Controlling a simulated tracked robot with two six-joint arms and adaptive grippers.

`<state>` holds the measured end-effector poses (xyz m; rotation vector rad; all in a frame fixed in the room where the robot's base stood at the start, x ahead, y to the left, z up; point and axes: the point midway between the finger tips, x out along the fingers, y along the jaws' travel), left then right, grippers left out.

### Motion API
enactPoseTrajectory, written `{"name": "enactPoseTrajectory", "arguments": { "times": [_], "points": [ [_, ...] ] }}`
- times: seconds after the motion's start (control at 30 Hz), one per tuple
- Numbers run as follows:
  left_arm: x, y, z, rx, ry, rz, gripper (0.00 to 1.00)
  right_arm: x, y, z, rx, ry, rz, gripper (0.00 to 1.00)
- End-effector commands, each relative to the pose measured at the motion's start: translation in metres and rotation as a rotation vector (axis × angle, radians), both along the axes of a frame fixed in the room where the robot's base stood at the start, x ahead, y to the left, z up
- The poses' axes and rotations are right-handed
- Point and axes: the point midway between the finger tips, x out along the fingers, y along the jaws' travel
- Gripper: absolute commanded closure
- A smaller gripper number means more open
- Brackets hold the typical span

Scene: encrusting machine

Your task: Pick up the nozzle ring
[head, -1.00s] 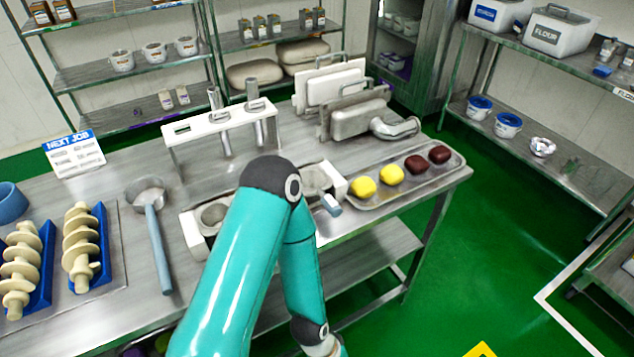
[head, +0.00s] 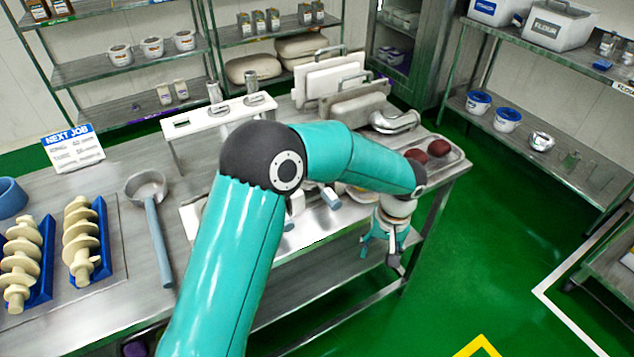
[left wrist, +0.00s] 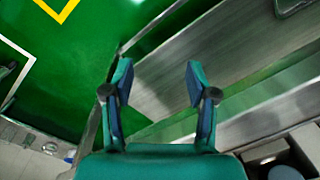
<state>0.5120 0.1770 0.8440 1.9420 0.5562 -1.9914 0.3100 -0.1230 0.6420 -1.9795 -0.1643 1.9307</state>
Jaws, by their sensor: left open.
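I cannot make out a nozzle ring for certain in these views. A blue ring-shaped piece (head: 12,197) lies at the left end of the steel table in the head view; I cannot tell whether it is the nozzle ring. My left gripper (head: 382,258) hangs at the table's front edge, toward its right end, pointing down. In the left wrist view its two fingers (left wrist: 158,70) are apart with nothing between them. Below them are the steel lower shelf and green floor. My left arm covers much of the table's middle. My right gripper is not in view.
The steel table (head: 112,178) holds a long-handled ladle (head: 158,235), cream augers (head: 80,240) in blue holders and a NEXT JOB sign (head: 73,150). A tray (head: 455,158) with dark red balls (head: 439,147) stands at the right end. Green floor (head: 500,250) is clear to the right.

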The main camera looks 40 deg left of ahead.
Motion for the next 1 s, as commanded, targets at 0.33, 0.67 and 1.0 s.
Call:
{"name": "enactPoseTrajectory", "arguments": {
  "times": [0.33, 0.67, 1.0],
  "points": [
    [0.009, 0.062, 0.207, 0.354, -0.157, 0.539, 0.42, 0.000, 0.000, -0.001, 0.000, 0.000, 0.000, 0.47],
    [-0.001, 0.085, 0.199, 0.395, -0.168, 0.629, 0.42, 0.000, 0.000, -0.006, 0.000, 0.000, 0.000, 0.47],
    [-0.001, 0.113, 0.138, 0.394, -0.169, 0.624, 0.42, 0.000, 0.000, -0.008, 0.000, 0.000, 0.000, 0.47]
  ]
}}
